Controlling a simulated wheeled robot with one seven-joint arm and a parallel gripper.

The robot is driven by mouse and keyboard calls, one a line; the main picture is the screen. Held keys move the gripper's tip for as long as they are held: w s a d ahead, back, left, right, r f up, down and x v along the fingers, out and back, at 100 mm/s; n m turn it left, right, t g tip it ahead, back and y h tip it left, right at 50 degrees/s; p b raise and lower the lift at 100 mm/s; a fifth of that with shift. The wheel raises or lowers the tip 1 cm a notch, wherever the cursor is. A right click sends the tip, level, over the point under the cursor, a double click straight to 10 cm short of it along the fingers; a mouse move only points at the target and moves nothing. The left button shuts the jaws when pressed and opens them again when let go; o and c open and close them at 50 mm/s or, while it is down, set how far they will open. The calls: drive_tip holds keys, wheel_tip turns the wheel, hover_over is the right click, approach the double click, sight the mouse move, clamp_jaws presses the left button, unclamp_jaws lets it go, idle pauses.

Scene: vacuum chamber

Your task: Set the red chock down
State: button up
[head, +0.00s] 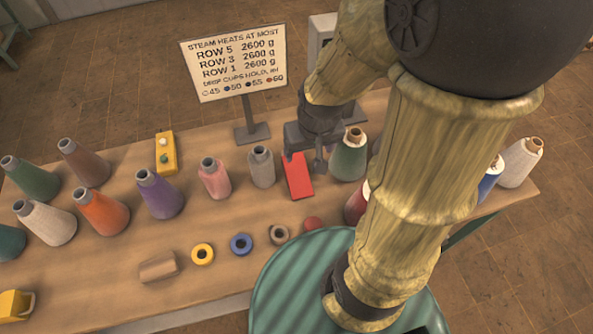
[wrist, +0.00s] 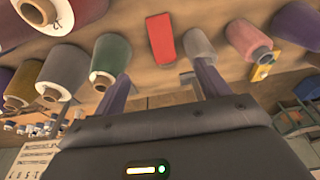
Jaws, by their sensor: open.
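The red chock (head: 298,177) rests on the wooden table between a grey cone of yarn (head: 261,168) and a green one (head: 349,157). In the wrist view the red chock (wrist: 161,39) lies just beyond the gap between my fingers, with bare table around it. My gripper (head: 304,160) is at the chock's far end in the head view. In the wrist view my gripper (wrist: 165,75) has its two fingers wide apart with nothing between them. My arm hides part of the table to the right.
Pink (head: 214,178) and purple (head: 159,194) cones stand to the left. A sign (head: 234,62) on a stand and a yellow button box (head: 166,153) are behind.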

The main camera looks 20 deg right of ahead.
drive_tip(key=w+f+p, duration=0.2)
drive_tip(key=w+p, duration=0.1)
drive_tip(key=w, duration=0.2)
drive_tip(key=g+p, duration=0.1)
drive_tip(key=p, duration=0.1)
hover_over(295, 166)
drive_tip(key=s, duration=0.2)
wheel_tip(295, 166, down, 5)
drive_tip(key=shift+a+f, duration=0.1)
drive_tip(key=shift+f, duration=0.15)
drive_tip(key=f+p, duration=0.1)
drive_tip(key=f, duration=0.3)
drive_tip(key=w+f+p, duration=0.1)
drive_tip(key=f, duration=0.3)
drive_tip(key=f+p, duration=0.1)
drive_tip(key=f, duration=0.3)
drive_tip(key=shift+w, duration=0.25)
drive_tip(key=shift+f, duration=0.15)
